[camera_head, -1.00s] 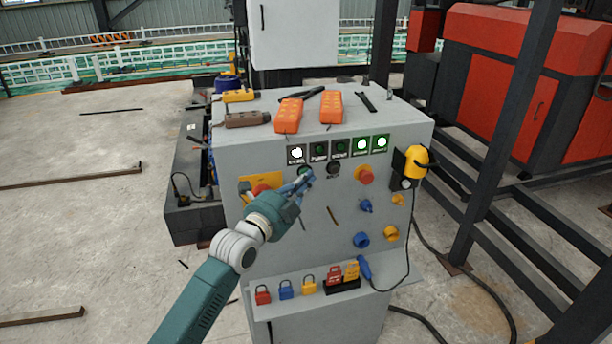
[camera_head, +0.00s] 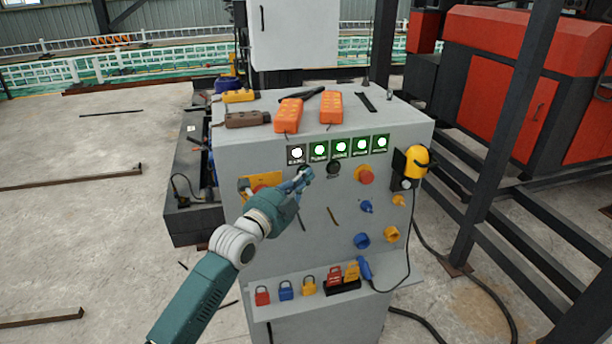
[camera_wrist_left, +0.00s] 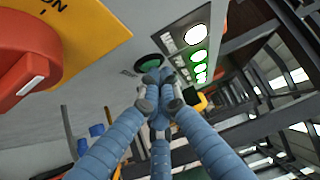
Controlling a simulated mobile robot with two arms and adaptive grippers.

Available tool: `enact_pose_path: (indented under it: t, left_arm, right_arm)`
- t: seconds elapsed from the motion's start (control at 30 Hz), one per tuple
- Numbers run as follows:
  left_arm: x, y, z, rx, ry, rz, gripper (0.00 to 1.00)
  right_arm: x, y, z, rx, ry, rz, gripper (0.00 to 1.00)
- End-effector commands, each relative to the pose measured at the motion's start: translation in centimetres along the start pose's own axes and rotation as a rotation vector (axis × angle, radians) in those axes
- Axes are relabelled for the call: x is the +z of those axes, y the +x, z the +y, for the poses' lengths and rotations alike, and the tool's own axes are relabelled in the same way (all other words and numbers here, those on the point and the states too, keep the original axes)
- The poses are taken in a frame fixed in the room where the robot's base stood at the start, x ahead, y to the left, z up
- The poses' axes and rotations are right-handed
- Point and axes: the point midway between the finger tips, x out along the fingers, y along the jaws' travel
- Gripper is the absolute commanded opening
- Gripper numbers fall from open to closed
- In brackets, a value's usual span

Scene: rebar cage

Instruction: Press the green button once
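My right gripper is not in view.
Five lit indicator lamps (camera_head: 341,149) sit above. A red knob on a yellow plate (camera_wrist_left: 35,60) is left of the gripper, a dark round button (camera_head: 333,169) and a red button (camera_head: 365,175) right. Orange remotes (camera_head: 289,115) lie on top; padlocks (camera_head: 308,285) line the lower shelf.

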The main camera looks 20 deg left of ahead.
Motion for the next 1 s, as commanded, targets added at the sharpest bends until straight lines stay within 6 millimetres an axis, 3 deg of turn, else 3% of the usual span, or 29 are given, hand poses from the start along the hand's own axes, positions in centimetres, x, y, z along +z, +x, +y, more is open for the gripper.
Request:
enact_pose_path:
  t: [1.0]
  left_arm:
    - [-1.6, -1.7, -0.1, -0.002, 0.0, -0.001, 0.0]
  right_arm:
    - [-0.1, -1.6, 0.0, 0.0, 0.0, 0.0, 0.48]
